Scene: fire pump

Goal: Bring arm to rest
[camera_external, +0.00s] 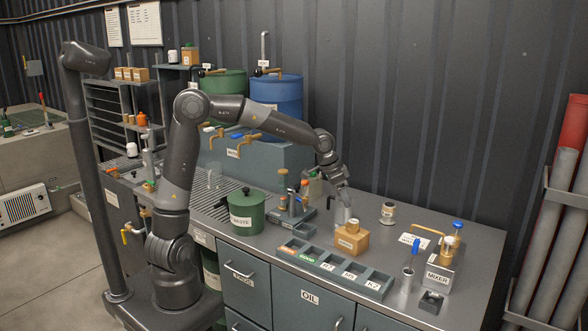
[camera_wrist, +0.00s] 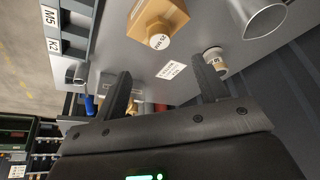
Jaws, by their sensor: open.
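My arm reaches over the metal workbench (camera_external: 455,240) with its elbow raised and its wrist bent down. My gripper (camera_external: 343,193) is small and partly merged with things behind it in the external view. In the wrist view my gripper (camera_wrist: 163,85) has its two dark fingers wide apart with nothing held between them. A tan square bottle with a round white cap (camera_external: 351,239) stands on the bench just below my gripper; it shows beyond the fingers in the wrist view (camera_wrist: 150,18). A clear or grey cylinder (camera_wrist: 262,14) is close to that bottle.
A labelled slotted tray (camera_external: 318,264) runs along the bench front. The mixer (camera_external: 439,274) stands at right and a small labelled jar (camera_external: 388,212) behind. A green waste pot (camera_external: 246,212) and a bottle rack (camera_external: 290,212) stand left. Blue (camera_external: 277,97) and green drums are behind my arm.

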